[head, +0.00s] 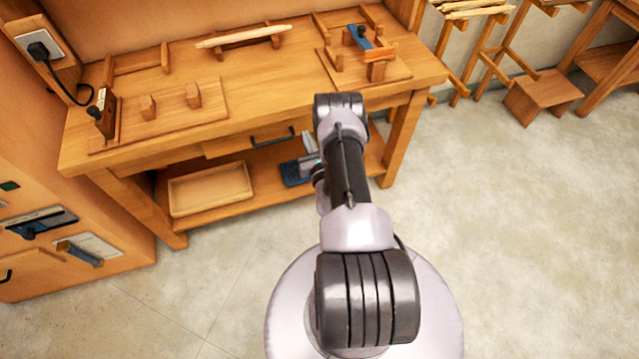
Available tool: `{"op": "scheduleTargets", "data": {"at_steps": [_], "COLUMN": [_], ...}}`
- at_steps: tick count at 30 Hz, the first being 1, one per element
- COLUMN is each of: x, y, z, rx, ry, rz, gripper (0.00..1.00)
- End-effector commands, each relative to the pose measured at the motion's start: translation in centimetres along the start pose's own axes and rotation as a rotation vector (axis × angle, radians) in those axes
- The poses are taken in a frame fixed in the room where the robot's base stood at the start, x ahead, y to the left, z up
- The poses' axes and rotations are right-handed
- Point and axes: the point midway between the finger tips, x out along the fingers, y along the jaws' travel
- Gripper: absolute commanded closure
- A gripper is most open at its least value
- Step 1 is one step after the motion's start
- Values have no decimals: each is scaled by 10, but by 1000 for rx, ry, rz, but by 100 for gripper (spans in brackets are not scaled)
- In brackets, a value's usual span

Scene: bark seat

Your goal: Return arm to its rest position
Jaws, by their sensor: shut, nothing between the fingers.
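My arm rises from its round pale base at the bottom centre of the head view. It is folded, with its upper joint in front of the workbench's front edge. My gripper (308,142) shows only in part, as small grey pieces just left of the dark arm link, with a small green light beside it. It is shut and holds nothing. The arm link hides much of it. It appears in front of the bench's lower part, but its distance from the bench is hard to judge.
A wooden workbench (245,135) stands ahead, with boards and wooden fixtures on top. A tray (210,188) and a blue tool (294,175) are on its lower shelf. A cabinet (70,225) stands at left, wooden stools (545,95) at upper right. The floor (520,230) at right is clear.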

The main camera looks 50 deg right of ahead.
Motion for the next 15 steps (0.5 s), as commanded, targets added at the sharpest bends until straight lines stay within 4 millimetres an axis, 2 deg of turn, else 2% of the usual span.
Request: {"op": "scheduleTargets", "data": {"at_steps": [1, 3, 6, 10, 15], "x": [-19, -42, -69, -92, -102], "y": [0, 0, 0, 1, 1], "z": [3, 4, 4, 2, -2], "rx": [3, 4, 4, 3, 3], "ry": [10, 11, 11, 10, 10], "rz": [-3, -4, -4, -2, -2], "gripper": [100, 100, 100, 100, 100]}}
